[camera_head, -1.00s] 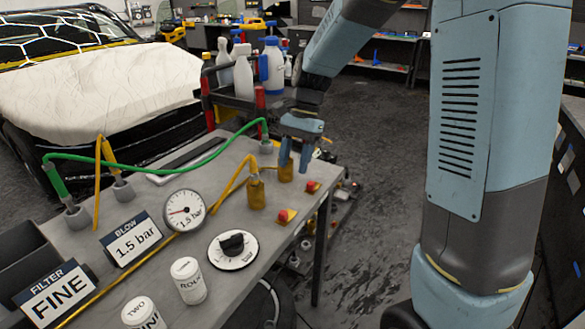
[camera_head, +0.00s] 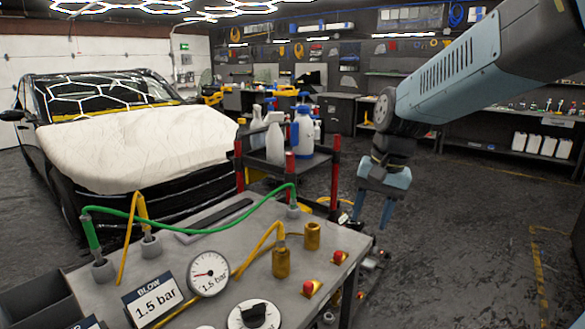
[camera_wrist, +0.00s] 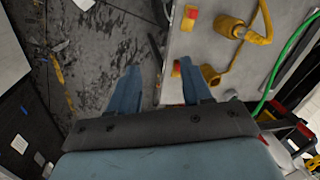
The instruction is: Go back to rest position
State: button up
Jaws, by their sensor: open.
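My gripper (camera_head: 370,213) hangs beside the right edge of the grey table in the head view, its two blue fingers pointing down. In the wrist view my gripper (camera_wrist: 160,78) is open, with bare floor and the table edge between and beyond its fingers. Nothing is held in it. The arm reaches in from the upper right.
The grey table (camera_head: 215,255) carries brass fittings (camera_head: 281,262), a gauge (camera_head: 208,273), red-and-yellow buttons (camera_head: 311,288) and a green hose (camera_head: 190,230). A bottle cart (camera_head: 325,158) stands behind. Open floor (camera_head: 450,220) lies to the right.

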jog(key=s+d+r+n+t+h, duration=0.1)
jog(key=s+d+r+n+t, duration=0.1)
jog(key=s, duration=0.3)
jog(key=s+d+r+n+t, duration=0.2)
jog(key=s+d, duration=0.3)
jog(key=s, duration=0.1)
jog(key=shift+s+d+t+h, duration=0.2)
jog(key=shift+t+h, duration=0.2)
dwell(0.3)
